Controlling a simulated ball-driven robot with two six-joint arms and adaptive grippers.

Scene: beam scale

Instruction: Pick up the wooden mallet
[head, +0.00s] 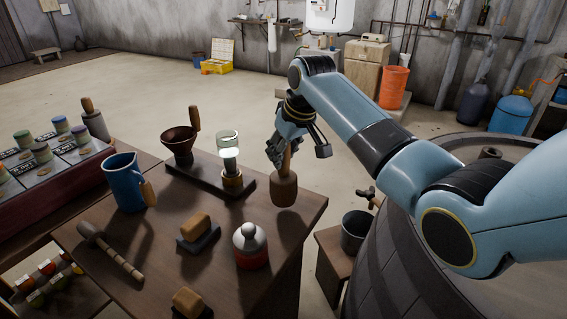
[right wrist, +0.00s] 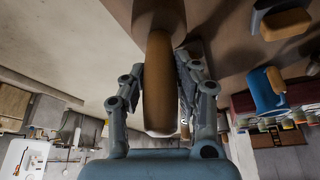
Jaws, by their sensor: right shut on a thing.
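The wooden mallet (head: 284,190) has a thick round head at the bottom and a lighter handle pointing up. It is upright near the right corner of the wooden table (head: 215,205). My right gripper (head: 282,152) is shut on its handle from above. In the right wrist view the mallet handle (right wrist: 158,85) runs between the two fingers of the gripper (right wrist: 158,95), with the head at the top edge. I cannot tell whether the head touches the table. My left gripper is not in view.
A hammer-like tool (head: 118,258), a blue jug (head: 122,185), a red and white bottle (head: 250,250) and a small block on a dark base (head: 195,226) stand or lie on the table. A glass-topped fixture (head: 228,150) is close left of the mallet. A barrel (head: 385,265) stands right.

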